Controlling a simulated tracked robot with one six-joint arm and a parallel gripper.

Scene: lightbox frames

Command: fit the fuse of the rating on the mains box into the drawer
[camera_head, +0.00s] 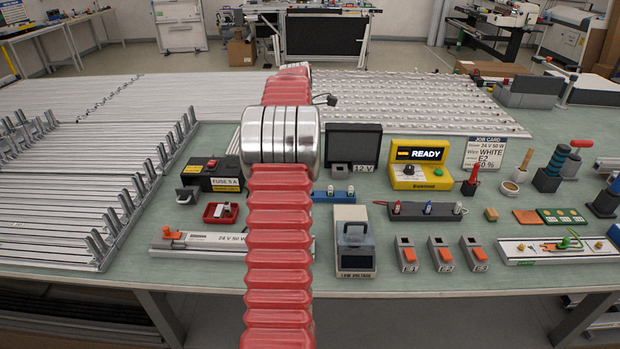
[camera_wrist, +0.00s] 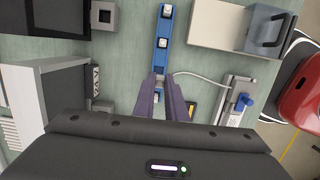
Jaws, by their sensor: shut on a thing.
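The black mains box (camera_head: 212,175) stands left of my arm in the head view, with a red switch on top and a label reading "FUSE 5 A". A small grey-black part (camera_head: 187,195) juts out at its front left; I cannot tell whether this is the drawer. A blue rack (camera_head: 321,197) holds small white-topped fuses. The rack also shows in the wrist view (camera_wrist: 162,27), with two fuses clear of my gripper. My gripper (camera_wrist: 162,80) is shut at the rack's lower end on a small piece, apparently a fuse, mostly hidden between the fingers. Its rating is unreadable.
A red tray (camera_head: 220,212) sits in front of the mains box. The 12 V unit (camera_head: 353,145) stands behind the rack and the low-voltage box (camera_head: 355,240) in front. A rack of coloured pieces (camera_head: 426,211) lies to the right. A thin pale cable (camera_wrist: 205,78) runs beside my fingers.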

